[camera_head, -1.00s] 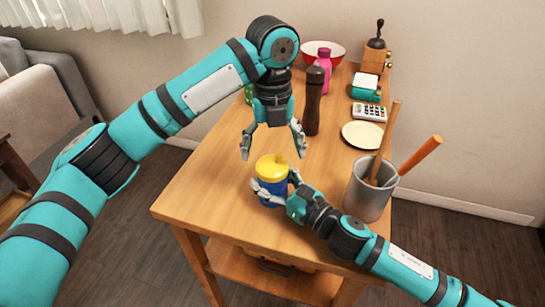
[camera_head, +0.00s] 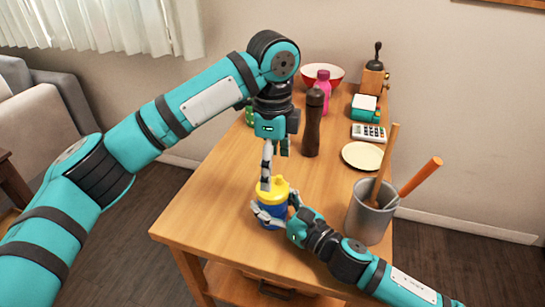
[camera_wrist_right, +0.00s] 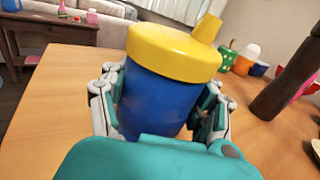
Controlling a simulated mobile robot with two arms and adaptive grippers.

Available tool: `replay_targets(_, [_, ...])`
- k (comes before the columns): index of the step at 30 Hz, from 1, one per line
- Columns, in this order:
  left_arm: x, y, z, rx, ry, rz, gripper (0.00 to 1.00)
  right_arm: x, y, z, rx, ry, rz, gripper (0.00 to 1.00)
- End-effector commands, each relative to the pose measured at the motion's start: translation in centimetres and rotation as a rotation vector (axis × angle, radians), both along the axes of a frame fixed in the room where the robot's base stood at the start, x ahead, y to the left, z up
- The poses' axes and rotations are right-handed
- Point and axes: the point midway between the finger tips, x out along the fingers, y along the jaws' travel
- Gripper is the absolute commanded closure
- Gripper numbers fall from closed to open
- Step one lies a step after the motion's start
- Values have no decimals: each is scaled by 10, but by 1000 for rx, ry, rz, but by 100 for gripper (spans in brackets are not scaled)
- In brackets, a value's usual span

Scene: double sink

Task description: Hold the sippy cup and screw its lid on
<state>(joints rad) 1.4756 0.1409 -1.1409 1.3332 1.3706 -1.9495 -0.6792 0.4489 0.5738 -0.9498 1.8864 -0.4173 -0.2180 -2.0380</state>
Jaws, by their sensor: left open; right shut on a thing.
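The sippy cup has a blue body (camera_head: 272,217) and a yellow lid (camera_head: 276,191) with a short spout. It stands upright near the table's front; the lid sits on top, but I cannot tell how tightly. My right gripper (camera_head: 270,222) is shut around the blue body from the front right. In the right wrist view its fingers flank the blue body (camera_wrist_right: 155,105) below the yellow lid (camera_wrist_right: 172,52). My left gripper (camera_head: 275,168) is open, pointing down above and slightly behind the lid, with one fingertip close to the lid's edge. Contact is unclear.
A grey metal canister (camera_head: 370,215) with wooden utensils stands right of the cup, near my right arm. A dark pepper mill (camera_head: 312,122) stands behind. Plate (camera_head: 363,156), calculator (camera_head: 369,132), pink bottle (camera_head: 322,90) and red bowl (camera_head: 323,75) are farther back. The table's left side is clear.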

Motion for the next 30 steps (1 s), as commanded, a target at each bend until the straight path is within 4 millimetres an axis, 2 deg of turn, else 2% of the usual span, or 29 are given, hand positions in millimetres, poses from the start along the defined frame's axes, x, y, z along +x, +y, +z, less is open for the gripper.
replay_targets(9, [1,0,9,1,-2,692,13,0,0,0,-1,1,-1,100])
replay_targets(15, [1,1,12,1,-1,988,13,0,0,0,0,0,-1,100])
replay_targets(21, [1,1,13,2,0,1102,13,0,0,0,0,0,-1,100])
replay_targets(30, [1,1,13,2,0,1108,13,0,0,0,0,0,0,100])
